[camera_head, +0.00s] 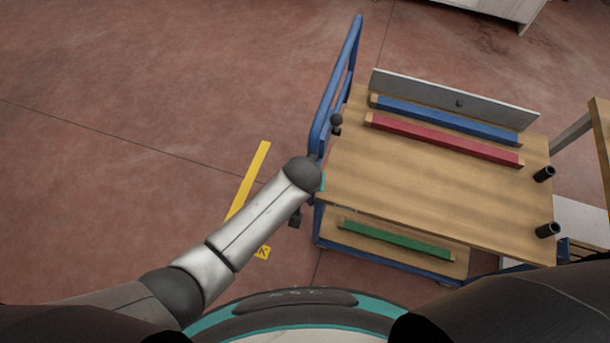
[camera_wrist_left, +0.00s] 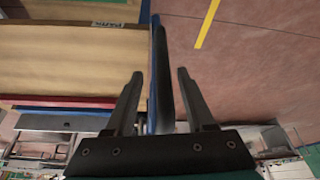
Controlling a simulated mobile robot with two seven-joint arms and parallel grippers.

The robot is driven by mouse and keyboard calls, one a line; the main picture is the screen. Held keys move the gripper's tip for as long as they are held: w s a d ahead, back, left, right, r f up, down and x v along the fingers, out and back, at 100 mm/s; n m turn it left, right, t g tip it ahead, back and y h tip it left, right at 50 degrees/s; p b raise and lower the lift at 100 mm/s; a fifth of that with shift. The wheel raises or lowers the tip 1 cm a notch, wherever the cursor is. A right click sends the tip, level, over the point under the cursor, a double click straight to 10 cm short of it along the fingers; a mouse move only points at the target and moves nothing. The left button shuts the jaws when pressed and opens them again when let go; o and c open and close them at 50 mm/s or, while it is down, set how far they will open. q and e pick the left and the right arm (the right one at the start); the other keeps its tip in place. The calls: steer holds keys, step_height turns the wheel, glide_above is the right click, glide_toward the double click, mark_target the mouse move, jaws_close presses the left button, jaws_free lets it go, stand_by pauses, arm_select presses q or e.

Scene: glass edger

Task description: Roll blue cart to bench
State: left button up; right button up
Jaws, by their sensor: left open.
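The blue cart has a wooden top (camera_head: 420,170), a lower shelf and a tall blue push handle (camera_head: 333,90) at its left end. My left arm reaches to the handle's near end in the head view; its wrist hides most of the gripper there. In the left wrist view my left gripper (camera_wrist_left: 160,76) is open, with a finger on each side of the blue handle bar (camera_wrist_left: 154,65). I cannot tell whether either finger touches it. My right gripper is out of view. A wooden-topped table edge (camera_head: 601,125) shows at the right; I cannot tell if it is the bench.
Blue and red strips (camera_head: 445,140) and a grey panel (camera_head: 455,97) lie along the cart's far side. Two black posts (camera_head: 545,174) stand at its right end. A green strip (camera_head: 395,240) is on the lower shelf. Floor left of the cart is clear, with yellow marking (camera_head: 250,178).

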arm_select(q)
steer(key=d+p+v, duration=0.1)
steer(key=p+v, duration=0.1)
steer(key=v, duration=1)
steer(key=shift+s+a+r, duration=0.2)
steer(key=shift+a+r, duration=0.1)
steer(key=shift+a, duration=0.25)
steer(key=shift+f, duration=0.1)
steer(key=s+a+f+g+b, duration=0.1)
steer(key=s+a+f+b, duration=0.2)
steer(key=f, duration=0.7)
steer(key=s+a+f+b, duration=0.2)
steer(key=a+f+b, duration=0.15)
steer(key=f, duration=0.75)
steer(key=s+a+f+g+b, duration=0.1)
steer(key=s+a+f+b, duration=0.3)
steer(key=f, duration=0.6)
steer(key=s+a+f+b, duration=0.5)
steer(key=s+f, duration=0.4)
steer(key=f, duration=0.1)
steer(key=s+a+f+g+b, duration=0.1)
steer(key=s+a+f+b, duration=0.4)
steer(key=s+f, duration=0.5)
steer(key=shift+a+f+y, duration=0.2)
steer(key=shift+f+y, duration=0.1)
steer(key=shift+y, duration=0.1)
